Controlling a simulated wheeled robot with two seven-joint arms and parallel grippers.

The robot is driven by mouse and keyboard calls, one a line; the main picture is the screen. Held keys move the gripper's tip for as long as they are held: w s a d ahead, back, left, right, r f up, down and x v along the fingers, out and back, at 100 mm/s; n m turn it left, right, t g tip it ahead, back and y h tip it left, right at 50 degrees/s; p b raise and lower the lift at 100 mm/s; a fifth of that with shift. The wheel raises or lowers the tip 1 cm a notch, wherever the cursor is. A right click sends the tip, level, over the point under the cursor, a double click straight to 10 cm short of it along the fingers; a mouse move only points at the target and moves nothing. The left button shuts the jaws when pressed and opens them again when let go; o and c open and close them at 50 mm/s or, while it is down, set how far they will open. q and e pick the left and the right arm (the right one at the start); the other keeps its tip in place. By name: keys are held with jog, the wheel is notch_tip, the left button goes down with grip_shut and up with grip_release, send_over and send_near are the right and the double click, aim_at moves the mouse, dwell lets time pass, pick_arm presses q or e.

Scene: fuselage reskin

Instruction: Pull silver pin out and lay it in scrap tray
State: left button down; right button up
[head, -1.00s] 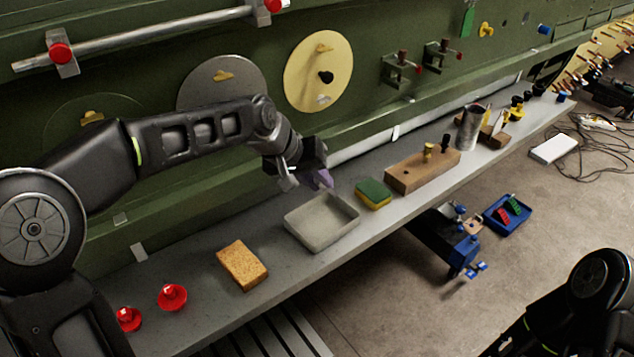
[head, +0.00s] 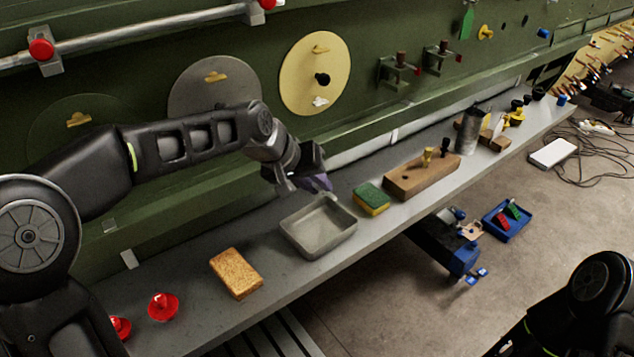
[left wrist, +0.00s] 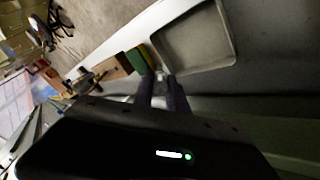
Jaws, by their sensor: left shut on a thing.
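My left gripper (head: 314,184) is just above the back edge of the grey scrap tray (head: 352,232), over the shelf. The tray looks empty in the head view and also shows in the left wrist view (left wrist: 195,35). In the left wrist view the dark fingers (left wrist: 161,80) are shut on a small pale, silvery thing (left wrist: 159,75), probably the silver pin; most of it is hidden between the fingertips. A small silver fastener (head: 320,101) sits low on the yellow disc (head: 300,75). My right gripper is out of view.
A green and yellow sponge (head: 371,198) lies right of the tray, with a wooden block (head: 410,181) beyond. A tan sponge (head: 236,272) and red knobs (head: 163,306) lie to the left. The green fuselage wall (head: 370,120) rises behind the shelf.

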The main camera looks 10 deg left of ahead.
pick_arm(q)
jog(key=shift+f+b, duration=2.2)
jog(key=shift+f, duration=0.75)
jog(key=c, duration=1.2)
grip_release()
jog(key=shift+c, duration=0.2)
jog(key=b+v, duration=0.1)
jog(key=v, duration=0.7)
jog(key=shift+f, duration=0.1)
